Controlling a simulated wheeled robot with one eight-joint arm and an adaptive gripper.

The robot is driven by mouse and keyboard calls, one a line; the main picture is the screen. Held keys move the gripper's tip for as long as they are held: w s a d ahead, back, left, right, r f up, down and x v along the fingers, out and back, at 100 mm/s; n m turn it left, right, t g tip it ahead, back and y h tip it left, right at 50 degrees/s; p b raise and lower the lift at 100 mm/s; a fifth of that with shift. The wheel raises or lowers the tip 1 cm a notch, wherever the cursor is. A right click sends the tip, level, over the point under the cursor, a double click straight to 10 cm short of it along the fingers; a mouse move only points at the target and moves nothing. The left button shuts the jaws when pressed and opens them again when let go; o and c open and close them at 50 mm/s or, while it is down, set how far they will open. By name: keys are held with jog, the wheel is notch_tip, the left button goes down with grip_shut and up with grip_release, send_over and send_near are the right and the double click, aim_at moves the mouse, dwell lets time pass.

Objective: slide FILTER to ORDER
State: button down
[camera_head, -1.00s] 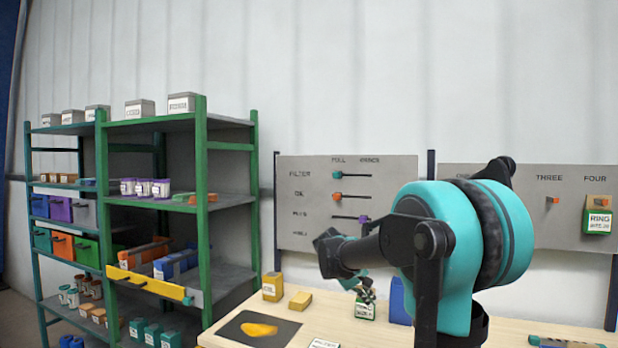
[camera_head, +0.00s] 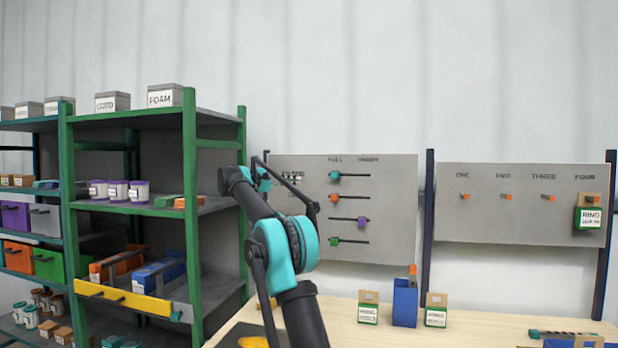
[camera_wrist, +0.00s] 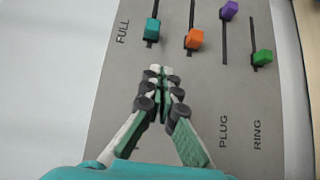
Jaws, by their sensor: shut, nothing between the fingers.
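The slider board (camera_head: 400,235) stands behind the bench. Its teal knob (camera_head: 335,176), on the top row, sits at the FULL end of its slot; it also shows in the wrist view (camera_wrist: 152,28). The orange knob (camera_head: 335,197) and green knob (camera_head: 334,240) are also at the FULL end, while the purple knob (camera_head: 362,222) is at the other end. My gripper (camera_wrist: 158,74) is shut and empty in front of the label side of the board, short of the teal and orange knobs. It hides the upper row labels in the wrist view. Its distance from the board is unclear.
A second board (camera_head: 520,225) numbered ONE to FOUR hangs right, with a RING box (camera_head: 589,216) under FOUR. A blue container (camera_head: 404,303) and two labelled boxes (camera_head: 368,309) (camera_head: 436,311) stand on the bench (camera_head: 480,328). A green shelf (camera_head: 190,250) stands close left of my arm.

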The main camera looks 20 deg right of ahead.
aim_at(335, 175)
jog(key=shift+w+a+r, duration=0.55)
jog(key=shift+a+r, duration=0.15)
jog(key=shift+r, duration=0.05)
jog(key=d, duration=0.3)
jog(key=w+d, duration=0.1)
jog(key=d, duration=0.2)
jog(key=w+d, duration=0.1)
jog(key=d, duration=0.3)
jog(key=shift+s+d, duration=0.75)
jog(key=shift+d, duration=0.15)
jog(key=shift+s+d, duration=0.4)
jog(key=shift+d, duration=0.3)
jog(key=s+d, duration=0.2)
jog(key=d, duration=0.1)
jog(key=s+d, duration=0.2)
jog(key=d, duration=0.1)
jog(key=s+d, duration=0.2)
jog(key=d, duration=0.1)
jog(key=shift+s+d, duration=0.25)
jog(key=shift+d, duration=0.05)
